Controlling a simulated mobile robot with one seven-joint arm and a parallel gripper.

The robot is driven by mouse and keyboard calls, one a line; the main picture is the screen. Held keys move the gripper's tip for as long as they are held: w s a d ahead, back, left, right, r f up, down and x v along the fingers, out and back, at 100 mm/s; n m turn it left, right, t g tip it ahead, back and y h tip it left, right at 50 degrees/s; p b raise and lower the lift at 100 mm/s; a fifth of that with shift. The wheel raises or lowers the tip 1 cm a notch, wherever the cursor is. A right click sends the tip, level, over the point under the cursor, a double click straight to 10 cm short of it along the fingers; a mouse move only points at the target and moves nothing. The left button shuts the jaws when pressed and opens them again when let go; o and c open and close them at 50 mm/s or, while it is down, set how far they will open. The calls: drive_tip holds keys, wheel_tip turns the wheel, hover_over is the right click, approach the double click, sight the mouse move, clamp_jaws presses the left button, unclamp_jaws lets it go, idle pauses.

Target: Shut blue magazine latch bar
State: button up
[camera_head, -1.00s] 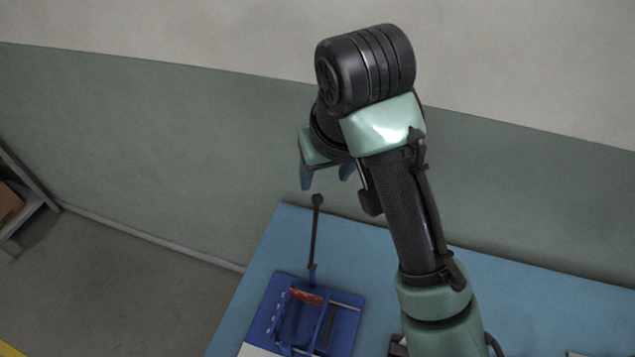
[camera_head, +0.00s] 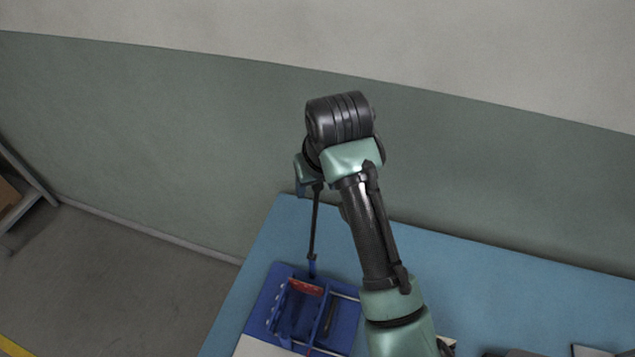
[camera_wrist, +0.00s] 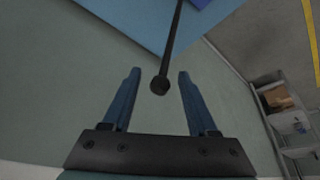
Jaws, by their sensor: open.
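The blue magazine (camera_head: 266,307) sits on the blue table near its left end, with a red strip inside its frame. Its latch bar (camera_head: 315,228) is a thin dark rod standing up from a blue hinge at the magazine's back edge. My gripper (camera_head: 303,190) is at the rod's top end, which it partly hides in the head view. In the wrist view my gripper (camera_wrist: 157,80) is open, and the rod's round black knob (camera_wrist: 160,86) lies between the two blue fingers with a gap on each side. The fingers do not appear to touch it.
The blue table (camera_head: 480,262) is clear behind and to the right of the magazine. A green and grey wall (camera_head: 180,140) rises behind it. A shelf with a box (camera_wrist: 285,105) shows at the right in the wrist view. Pale items lie near the table's front.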

clamp_jaws()
idle(1.4)
